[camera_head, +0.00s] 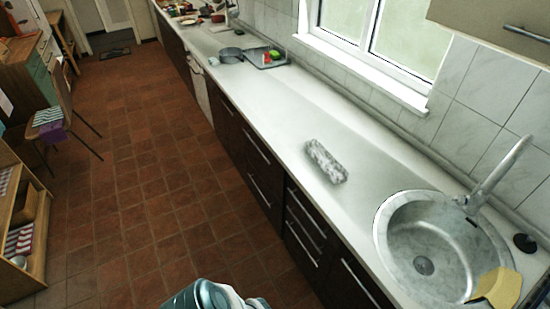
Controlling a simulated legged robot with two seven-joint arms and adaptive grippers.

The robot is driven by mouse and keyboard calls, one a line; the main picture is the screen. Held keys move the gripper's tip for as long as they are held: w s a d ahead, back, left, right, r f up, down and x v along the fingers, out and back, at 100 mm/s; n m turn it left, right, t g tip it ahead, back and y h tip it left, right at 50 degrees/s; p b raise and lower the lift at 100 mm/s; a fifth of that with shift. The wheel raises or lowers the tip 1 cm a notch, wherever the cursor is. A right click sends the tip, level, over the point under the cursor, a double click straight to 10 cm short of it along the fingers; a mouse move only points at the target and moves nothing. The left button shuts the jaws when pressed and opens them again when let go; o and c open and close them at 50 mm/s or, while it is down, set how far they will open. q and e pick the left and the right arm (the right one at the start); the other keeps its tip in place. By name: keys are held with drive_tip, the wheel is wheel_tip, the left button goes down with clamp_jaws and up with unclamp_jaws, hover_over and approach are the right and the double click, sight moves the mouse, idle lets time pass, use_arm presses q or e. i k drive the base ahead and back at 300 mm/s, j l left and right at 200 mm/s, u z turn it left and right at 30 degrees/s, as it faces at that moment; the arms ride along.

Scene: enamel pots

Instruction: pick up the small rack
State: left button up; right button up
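A small oblong speckled grey-and-white piece (326,162) lies on the white counter, left of the sink. It may be the small rack, but its build is too unclear to tell. Farther back on the counter is a low grey rack or tray (256,63) with a green item and a red item in it. I cannot tell for sure which of the two is the small rack. Neither of my grippers shows in the head view. Nothing is seen touching either piece.
The white counter (290,120) is clear between the two pieces. A round sink (425,265) with a tap (495,170) is at the right, a yellow cloth (498,287) on its rim. A grey pot (231,55) stands beside the far rack. Tiled floor (150,190) lies open at left.

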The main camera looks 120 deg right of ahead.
sight(333, 170)
drive_tip(key=z, duration=4.4)
